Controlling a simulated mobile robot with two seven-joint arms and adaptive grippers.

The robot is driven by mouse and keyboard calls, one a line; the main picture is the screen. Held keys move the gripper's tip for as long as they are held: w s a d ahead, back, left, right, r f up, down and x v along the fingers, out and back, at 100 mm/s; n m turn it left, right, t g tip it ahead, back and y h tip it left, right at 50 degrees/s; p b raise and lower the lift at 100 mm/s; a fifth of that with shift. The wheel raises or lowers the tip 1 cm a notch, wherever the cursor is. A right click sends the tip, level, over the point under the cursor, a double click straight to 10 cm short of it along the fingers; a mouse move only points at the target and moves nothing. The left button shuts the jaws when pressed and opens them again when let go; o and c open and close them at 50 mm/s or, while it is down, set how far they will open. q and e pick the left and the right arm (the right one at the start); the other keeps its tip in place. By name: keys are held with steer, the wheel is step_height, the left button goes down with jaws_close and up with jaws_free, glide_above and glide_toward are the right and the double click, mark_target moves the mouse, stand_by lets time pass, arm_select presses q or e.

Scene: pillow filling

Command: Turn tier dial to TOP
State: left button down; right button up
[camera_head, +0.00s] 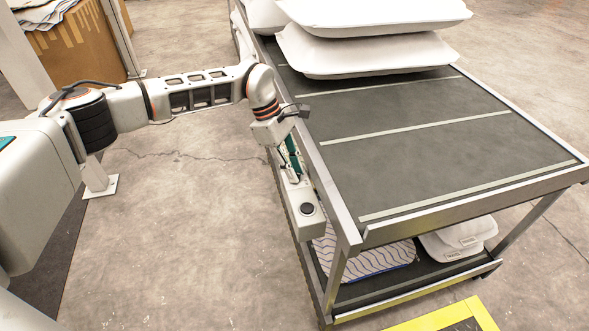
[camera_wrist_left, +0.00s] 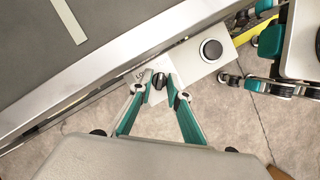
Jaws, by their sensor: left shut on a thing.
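A pale control box (camera_head: 306,220) is fixed to the left side of the cart. It also shows in the left wrist view (camera_wrist_left: 192,62), with a round dark button (camera_wrist_left: 211,49) on its face. A small dark dial (camera_wrist_left: 159,80) sits on the box beside partly hidden lettering. My left gripper (camera_head: 291,168) reaches down at the box. In the left wrist view its teal fingers (camera_wrist_left: 166,87) are closed around the dial. The fingers partly hide the dial and its markings, so I cannot read its setting.
The two-tier cart (camera_head: 440,150) has white pillows (camera_head: 365,50) at the back of its top deck. A patterned pillow (camera_head: 365,255) and a white one (camera_head: 458,238) lie on its lower deck. The cart's metal rail (camera_head: 330,190) runs close beside my left gripper.

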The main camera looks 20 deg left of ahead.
stand_by(0.4)
arm_select(q)
steer(key=c, duration=1.9)
jaws_free()
steer(key=v, duration=1.2)
steer(key=shift+w, duration=0.1)
steer(key=shift+d, duration=0.1)
